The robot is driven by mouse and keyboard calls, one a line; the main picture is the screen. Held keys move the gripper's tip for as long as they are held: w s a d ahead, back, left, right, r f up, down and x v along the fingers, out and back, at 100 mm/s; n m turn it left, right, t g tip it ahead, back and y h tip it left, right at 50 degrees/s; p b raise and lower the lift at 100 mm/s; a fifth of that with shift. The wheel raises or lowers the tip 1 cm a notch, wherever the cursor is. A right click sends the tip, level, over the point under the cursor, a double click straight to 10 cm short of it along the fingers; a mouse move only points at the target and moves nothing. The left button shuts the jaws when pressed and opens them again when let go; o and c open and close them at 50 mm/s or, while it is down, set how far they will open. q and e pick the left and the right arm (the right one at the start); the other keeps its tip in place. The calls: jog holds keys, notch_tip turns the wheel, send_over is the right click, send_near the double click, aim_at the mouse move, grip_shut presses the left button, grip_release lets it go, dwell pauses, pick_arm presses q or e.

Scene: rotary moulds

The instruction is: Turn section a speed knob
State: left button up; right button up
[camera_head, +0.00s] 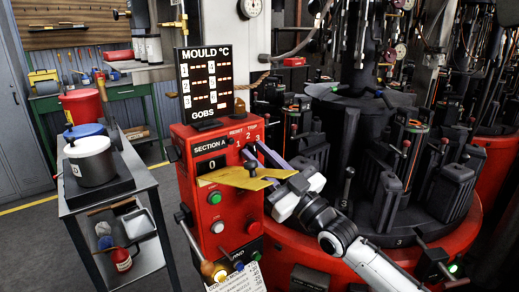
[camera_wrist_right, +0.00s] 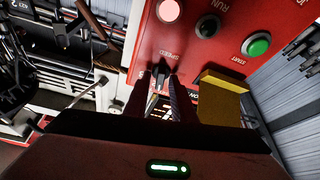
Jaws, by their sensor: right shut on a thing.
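The red Section A panel (camera_head: 203,185) stands in the middle of the head view, with a display reading 0. My right gripper (camera_head: 252,168) reaches in from the right to the panel's upper face, beside a yellow plate (camera_head: 232,179). In the right wrist view, the two dark fingers of my right gripper (camera_wrist_right: 160,82) are closed around the small dark speed knob (camera_wrist_right: 161,70), next to the label SPEED. The fingers hide part of the knob, so its setting cannot be read. My left gripper is not in view.
A Mould °C board (camera_head: 206,85) stands on top of the panel. A cart with a white pot (camera_head: 90,162) is at left, the red-based mould machine (camera_head: 290,250) at right.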

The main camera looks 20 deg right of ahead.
jog(key=shift+r+m+h+p, duration=0.1)
jog(key=shift+m+h+p, duration=0.35)
jog(key=shift+m, duration=0.55)
jog(key=shift+m+t+h+p, duration=0.3)
jog(key=shift+m+h, duration=0.15)
jog(key=shift+m, duration=0.25)
jog(key=o, duration=0.7)
jog(key=b+v, duration=0.1)
jog(key=v, duration=0.9)
jog(key=shift+s+f, duration=0.2)
